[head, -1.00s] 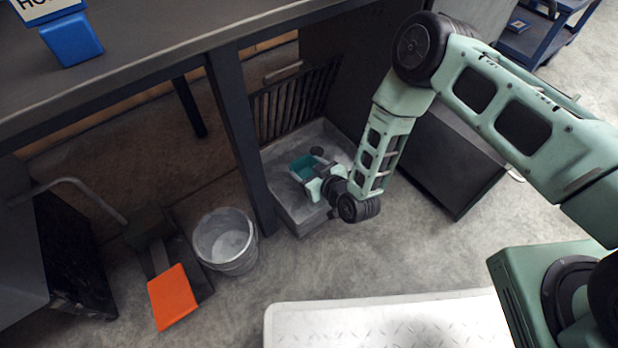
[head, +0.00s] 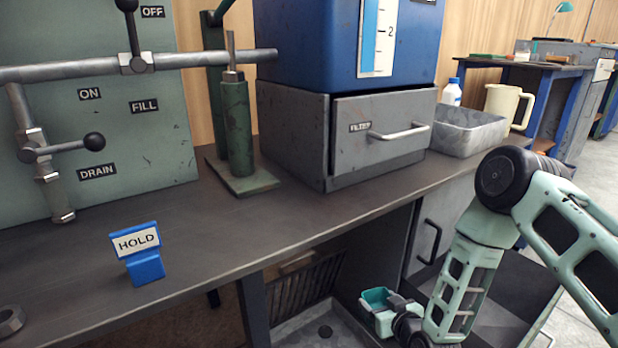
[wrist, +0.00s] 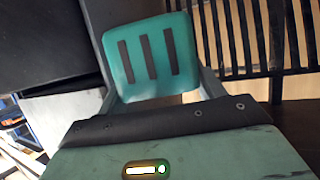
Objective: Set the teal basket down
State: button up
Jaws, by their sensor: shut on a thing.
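The teal basket (head: 377,299) is in my gripper (head: 384,318), below the bench's front edge in the head view. In the wrist view the slotted side of the basket (wrist: 158,60) faces me, between the fingers of my gripper (wrist: 158,92). The gripper is shut on it. The basket looks held up, in front of the dark under-bench space. Its inside and underside are mostly hidden.
A grey floor tray (head: 318,326) with a drain hole lies under the bench, beside a slatted grille (head: 303,286). On the bench stand a HOLD sign (head: 137,243), a filter drawer box (head: 380,130), a metal tray (head: 468,130) and a cream jug (head: 507,103). The front benchtop is mostly clear.

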jog(key=s+d+r+m+h+p, duration=0.3)
jog(key=d+r+h+p, duration=0.1)
jog(key=d+r, duration=0.95)
notch_tip(320, 180, up, 36)
jog(key=d+p, duration=0.1)
jog(key=p, duration=3.7)
jog(key=shift+t, duration=0.3)
jog(key=v, duration=0.5)
jog(key=shift+w+r, duration=0.1)
jog(key=shift+r, duration=0.05)
